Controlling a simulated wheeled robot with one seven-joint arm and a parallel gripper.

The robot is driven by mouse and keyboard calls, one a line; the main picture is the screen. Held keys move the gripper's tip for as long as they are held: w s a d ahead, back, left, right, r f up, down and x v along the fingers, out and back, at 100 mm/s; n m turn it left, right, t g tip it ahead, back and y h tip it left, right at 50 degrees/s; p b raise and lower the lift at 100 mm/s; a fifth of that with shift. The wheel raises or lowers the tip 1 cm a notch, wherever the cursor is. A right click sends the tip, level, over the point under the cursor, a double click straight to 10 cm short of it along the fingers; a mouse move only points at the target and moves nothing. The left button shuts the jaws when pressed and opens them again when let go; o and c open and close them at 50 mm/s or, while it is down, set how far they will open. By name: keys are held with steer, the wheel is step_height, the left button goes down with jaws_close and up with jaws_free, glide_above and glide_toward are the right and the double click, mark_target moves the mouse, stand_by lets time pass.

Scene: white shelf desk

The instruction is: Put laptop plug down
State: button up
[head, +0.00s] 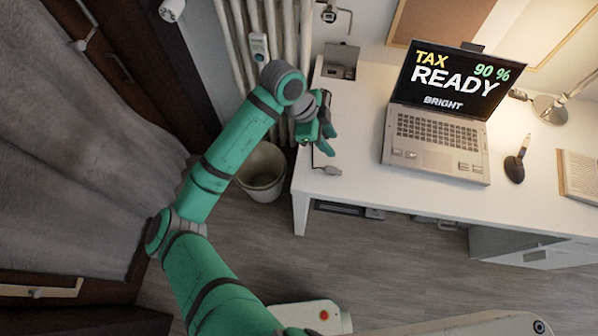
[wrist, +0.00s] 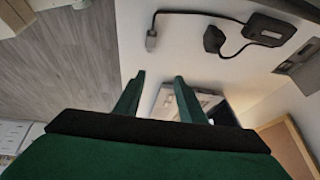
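A small grey plug (head: 328,170) on a thin dark cable lies on the white desk (head: 352,199) near its left front edge. In the wrist view the plug (wrist: 151,41) shows on the desk, its cable running to a black adapter box (wrist: 270,29). My gripper (head: 329,141) is over the left part of the desk, just behind the plug in the head view. Its two green fingers are apart with nothing held between them (wrist: 160,80). The plug is clear of the fingers. The adapter is mostly hidden by my gripper in the head view.
An open laptop (head: 437,140) stands on the desk to the right of my gripper. A grey box (head: 340,62) is at the back left. A black plug (wrist: 213,39) lies beside the adapter. A bin (head: 262,178) stands left of the desk, near the radiator.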

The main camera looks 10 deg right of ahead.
steer(key=w+d+r+n+t+h, duration=0.2)
steer(key=d+r+n+t+h, duration=0.15)
steer(key=d, duration=0.55)
steer(key=w+d+r+n+t+h, duration=0.1)
steer(key=d+r+n+t+h, duration=0.3)
steer(key=d, duration=0.4)
steer(key=s+a+f+n+t+y, duration=0.9)
steer(key=s+a+f+n, duration=0.2)
steer(key=s+a+n, duration=0.3)
steer(key=s+a+y, duration=0.4)
steer(key=s+a, duration=1.1)
steer(key=s, duration=0.4)
steer(key=shift+s+a+r+m, duration=0.2)
steer(key=shift+a+r+m, duration=0.1)
steer(key=shift+r+m, duration=0.1)
steer(key=shift+g, duration=0.25)
